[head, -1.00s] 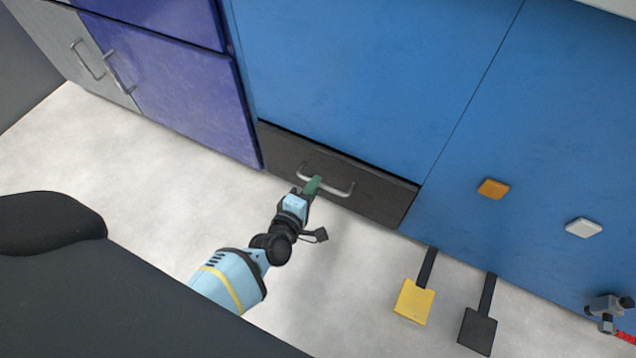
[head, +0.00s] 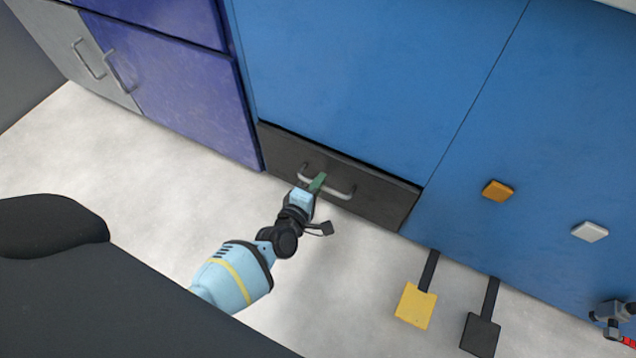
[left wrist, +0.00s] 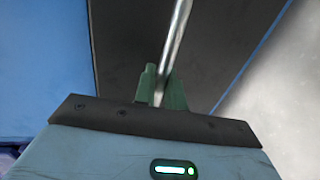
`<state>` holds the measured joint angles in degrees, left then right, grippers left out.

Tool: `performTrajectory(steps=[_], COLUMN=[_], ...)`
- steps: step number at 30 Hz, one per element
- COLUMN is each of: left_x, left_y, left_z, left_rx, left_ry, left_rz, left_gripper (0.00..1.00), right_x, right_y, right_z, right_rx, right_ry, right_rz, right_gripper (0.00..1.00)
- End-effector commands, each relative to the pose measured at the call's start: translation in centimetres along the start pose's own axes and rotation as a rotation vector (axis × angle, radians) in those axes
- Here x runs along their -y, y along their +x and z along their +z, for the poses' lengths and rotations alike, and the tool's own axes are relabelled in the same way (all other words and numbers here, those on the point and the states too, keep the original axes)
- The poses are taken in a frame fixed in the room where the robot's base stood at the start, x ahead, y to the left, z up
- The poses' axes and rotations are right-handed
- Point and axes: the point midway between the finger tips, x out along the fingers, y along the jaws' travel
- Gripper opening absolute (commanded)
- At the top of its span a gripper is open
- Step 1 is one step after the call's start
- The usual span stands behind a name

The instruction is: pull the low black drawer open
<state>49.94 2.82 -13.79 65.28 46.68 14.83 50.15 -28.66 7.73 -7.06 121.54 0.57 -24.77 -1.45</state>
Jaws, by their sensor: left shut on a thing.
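The low black drawer (head: 378,203) sits at the bottom of the blue cabinet, near the floor. Its front looks flush or nearly flush with the cabinet; I cannot tell whether it stands out slightly. A silver bar handle (head: 340,193) runs across its front. My left gripper (head: 318,182) is at the handle, left of its middle. In the left wrist view, the green fingers of my left gripper (left wrist: 161,88) are shut on the handle (left wrist: 176,42), which passes between them. The black drawer front (left wrist: 225,45) fills the area behind. My right gripper is not in view.
A yellow pedal (head: 415,305) and a black pedal (head: 480,333) stick out over the floor at the right. An orange button (head: 497,190) and a white button (head: 589,231) are on the blue panel. The pale floor (head: 150,190) before the drawer is clear.

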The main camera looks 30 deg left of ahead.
Motion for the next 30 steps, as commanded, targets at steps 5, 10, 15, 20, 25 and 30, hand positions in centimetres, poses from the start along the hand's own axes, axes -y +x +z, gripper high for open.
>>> performTrajectory(steps=[5, 10, 15, 20, 25, 30], left_x=[0.1, 0.5, 1.4, 2.4, 3.4, 4.2], left_y=[-0.5, -2.8, -7.2, -12.0, -16.7, -20.2], left_z=[0.0, -0.1, 0.0, 0.0, 0.0, 0.0], left_rx=[0.0, 0.0, 0.001, 0.001, 0.001, 0.001], left_ry=[0.0, 0.0, 0.002, 0.001, 0.002, 0.002], left_rz=[-0.001, -0.003, -0.004, -0.004, -0.003, -0.001], left_gripper=[0.0, 0.0, 0.0, 0.0, 0.0, 0.0], right_x=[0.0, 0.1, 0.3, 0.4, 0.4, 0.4], right_y=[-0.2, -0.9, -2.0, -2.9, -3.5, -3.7], right_z=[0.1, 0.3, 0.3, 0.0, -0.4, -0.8], right_rx=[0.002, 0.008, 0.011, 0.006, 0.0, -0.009], right_ry=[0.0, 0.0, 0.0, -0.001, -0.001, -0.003], right_rz=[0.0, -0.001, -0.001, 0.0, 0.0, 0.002], right_gripper=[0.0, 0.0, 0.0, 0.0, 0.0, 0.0])
